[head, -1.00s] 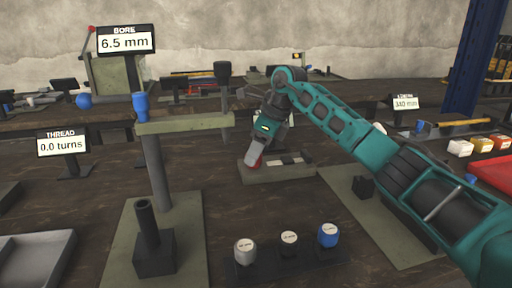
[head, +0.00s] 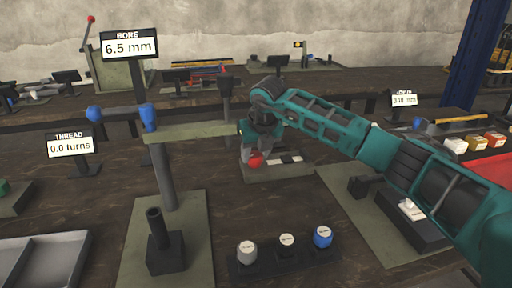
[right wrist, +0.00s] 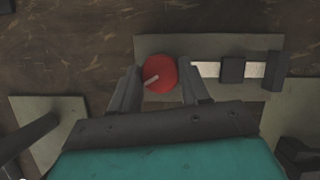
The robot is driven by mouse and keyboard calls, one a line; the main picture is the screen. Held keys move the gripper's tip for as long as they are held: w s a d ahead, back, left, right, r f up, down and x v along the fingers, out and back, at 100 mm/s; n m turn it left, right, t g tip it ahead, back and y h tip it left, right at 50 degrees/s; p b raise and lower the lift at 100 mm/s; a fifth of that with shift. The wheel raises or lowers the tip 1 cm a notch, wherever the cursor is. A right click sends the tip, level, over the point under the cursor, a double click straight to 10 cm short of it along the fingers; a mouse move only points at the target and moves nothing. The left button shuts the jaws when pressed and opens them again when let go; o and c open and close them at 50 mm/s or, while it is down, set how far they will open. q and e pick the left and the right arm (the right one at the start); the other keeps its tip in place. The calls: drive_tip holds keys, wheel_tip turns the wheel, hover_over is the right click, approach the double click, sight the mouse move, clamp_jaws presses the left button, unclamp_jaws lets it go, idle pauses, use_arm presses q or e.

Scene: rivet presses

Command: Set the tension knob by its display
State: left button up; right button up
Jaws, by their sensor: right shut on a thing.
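The red tension knob (head: 256,160) sits at the left end of a flat grey-green base (head: 280,172). In the right wrist view the knob (right wrist: 159,74) is round with a pale pointer line aimed to the lower left. My right gripper (head: 247,155) is over the knob, with its fingers on either side of it; in the right wrist view the fingers (right wrist: 160,84) are shut on it. A white strip with a dark block (right wrist: 232,69) lies beside the knob. I see no display clearly labelled for tension. My left gripper is not in view.
Displays stand around: BORE (head: 129,46) reads 6.5 mm, THREAD (head: 70,146) reads 0.0 turns, and another sign (head: 403,100) appears to read 340 mm. A press post (head: 163,175) stands left of my arm. Three capped pieces (head: 287,243) stand in front.

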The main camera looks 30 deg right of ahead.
sight(254, 156)
drive_tip(key=m+h, duration=0.1)
drive_tip(key=m, duration=0.2)
drive_tip(key=m+h, duration=0.1)
drive_tip(key=m, duration=0.1)
drive_tip(key=shift+a+m+g, duration=0.15)
drive_tip(key=shift+m+g, duration=0.15)
drive_tip(key=shift+m, duration=0.1)
idle(0.4)
drive_tip(key=o, duration=1)
wheel_tip(254, 156, up, 20)
drive_tip(key=shift+r+p, duration=0.1)
drive_tip(key=shift+p, duration=1)
